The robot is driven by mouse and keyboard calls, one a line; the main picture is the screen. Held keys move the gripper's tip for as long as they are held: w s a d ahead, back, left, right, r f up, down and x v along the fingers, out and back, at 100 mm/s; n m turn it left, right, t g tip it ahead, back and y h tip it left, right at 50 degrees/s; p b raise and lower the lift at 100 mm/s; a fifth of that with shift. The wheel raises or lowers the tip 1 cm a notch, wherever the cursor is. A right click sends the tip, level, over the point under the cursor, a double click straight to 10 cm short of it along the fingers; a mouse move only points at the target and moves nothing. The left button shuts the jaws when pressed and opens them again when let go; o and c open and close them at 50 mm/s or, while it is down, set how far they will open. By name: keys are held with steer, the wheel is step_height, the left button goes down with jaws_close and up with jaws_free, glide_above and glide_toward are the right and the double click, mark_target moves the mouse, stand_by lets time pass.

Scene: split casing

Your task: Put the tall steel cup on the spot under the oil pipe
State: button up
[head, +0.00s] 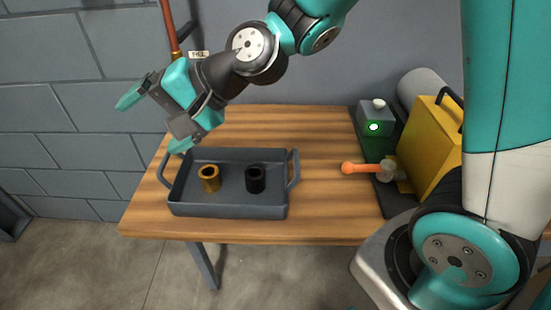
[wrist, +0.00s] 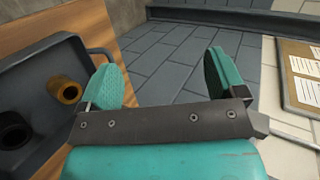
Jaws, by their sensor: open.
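No tall steel cup shows in either view. A copper-coloured pipe (head: 168,28) comes down the wall behind my arm at the upper left, with a small label (head: 198,54) beside it. I cannot tell for sure that it is the oil pipe, and the area below it is partly hidden by my gripper and arm. My gripper (head: 153,121) is open and empty, above and left of the tray's back left corner.
A dark tray (head: 228,210) on the wooden table (head: 325,222) holds a brass ring-like part (head: 209,184) and a black one (head: 255,184). Right are an orange-handled hammer (head: 360,168), a box with a green light (head: 376,116) and a yellow casing (head: 428,145). Table between tray and hammer is clear.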

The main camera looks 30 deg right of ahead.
steer(key=s+d+n+g+h, duration=0.2)
steer(key=s+d+n, duration=0.3)
steer(key=s, duration=0.3)
steer(key=s+d+n+g+h, duration=0.2)
steer(key=s+d+n+h, duration=0.2)
steer(key=s, duration=0.5)
steer(key=shift+d+n+g+h, duration=0.35)
steer(key=shift+d+n, duration=0.55)
steer(key=shift+n, duration=0.3)
